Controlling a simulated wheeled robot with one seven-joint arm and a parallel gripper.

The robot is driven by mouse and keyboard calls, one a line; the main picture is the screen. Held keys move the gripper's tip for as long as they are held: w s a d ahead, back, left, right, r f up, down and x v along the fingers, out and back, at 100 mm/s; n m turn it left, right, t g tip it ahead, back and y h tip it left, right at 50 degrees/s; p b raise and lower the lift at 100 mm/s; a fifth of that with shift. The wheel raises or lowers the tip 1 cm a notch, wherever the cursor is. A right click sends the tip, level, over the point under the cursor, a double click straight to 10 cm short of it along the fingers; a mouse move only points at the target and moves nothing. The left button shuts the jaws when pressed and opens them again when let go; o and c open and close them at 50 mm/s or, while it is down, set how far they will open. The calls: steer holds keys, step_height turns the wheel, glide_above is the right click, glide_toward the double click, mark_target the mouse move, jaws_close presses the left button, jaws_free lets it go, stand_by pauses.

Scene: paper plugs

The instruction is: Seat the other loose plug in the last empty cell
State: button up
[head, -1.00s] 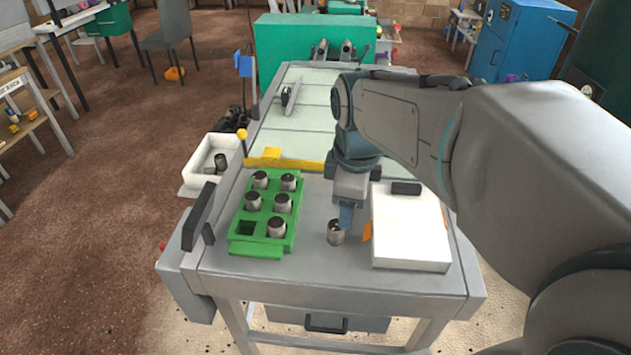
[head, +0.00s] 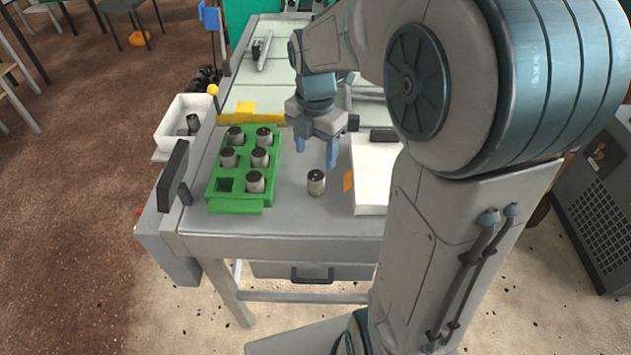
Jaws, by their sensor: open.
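One loose plug (head: 316,182), a grey cylinder with a dark top, stands upright on the grey table right of the green tray. The green tray (head: 238,208) holds several similar plugs in its cells. Its front-left cell (head: 225,185) is empty. Another plug (head: 193,124) is in the white bin at the left. My gripper (head: 317,160) points down with its blue fingers apart and nothing between them. It is above and behind the loose plug, apart from it.
A yellow bar (head: 250,119) runs behind the tray. The white bin (head: 172,136) is beyond the table's left edge. Bare table lies between tray and plug.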

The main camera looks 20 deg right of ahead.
mark_target(316, 176)
step_height(316, 176, down, 8)
steer(key=shift+p, duration=0.3)
steer(key=c, duration=1.1)
